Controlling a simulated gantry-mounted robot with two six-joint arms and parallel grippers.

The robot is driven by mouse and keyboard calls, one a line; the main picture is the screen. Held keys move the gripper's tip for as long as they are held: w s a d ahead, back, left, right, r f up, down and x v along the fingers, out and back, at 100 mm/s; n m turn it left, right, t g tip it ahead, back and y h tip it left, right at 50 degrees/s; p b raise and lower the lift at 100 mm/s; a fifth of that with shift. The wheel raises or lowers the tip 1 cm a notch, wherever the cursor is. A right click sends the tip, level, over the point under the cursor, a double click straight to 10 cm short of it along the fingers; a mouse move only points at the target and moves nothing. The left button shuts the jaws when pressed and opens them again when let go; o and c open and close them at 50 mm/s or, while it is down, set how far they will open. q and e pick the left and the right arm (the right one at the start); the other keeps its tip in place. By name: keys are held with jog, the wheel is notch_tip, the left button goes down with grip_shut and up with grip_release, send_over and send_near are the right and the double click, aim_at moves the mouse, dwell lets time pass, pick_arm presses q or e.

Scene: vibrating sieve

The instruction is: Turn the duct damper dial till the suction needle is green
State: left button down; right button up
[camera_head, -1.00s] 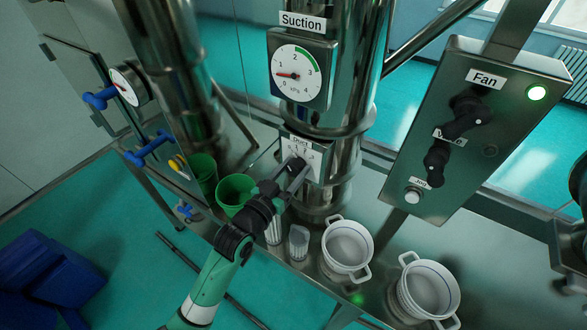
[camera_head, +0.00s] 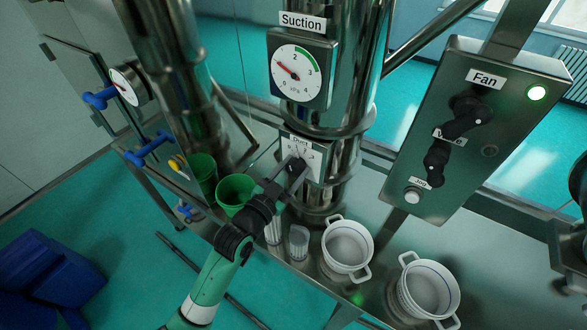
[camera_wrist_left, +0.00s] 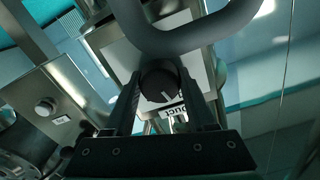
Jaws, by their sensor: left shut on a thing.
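The suction gauge (camera_head: 300,73) is a round white dial on the metal column. Its red needle points to the upper left, short of the 2, outside the green band at the upper right. The duct damper plate (camera_head: 313,152) is below it on the same column. My left gripper (camera_head: 296,170) reaches the plate from the lower left, hiding much of the damper dial. In the left wrist view the black damper dial (camera_wrist_left: 160,80) with a white mark sits between my left gripper's fingers (camera_wrist_left: 160,100), which are shut on it.
Green cups (camera_head: 236,190), white handled pots (camera_head: 347,250) and a clear container (camera_head: 298,242) crowd the bench below my left gripper.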

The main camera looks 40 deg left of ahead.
pick_arm(q)
jog(key=shift+c, duration=1.1)
grip_release()
jog(key=v, duration=1.1)
jog(key=shift+s, duration=0.3)
jog(key=shift+d, duration=0.1)
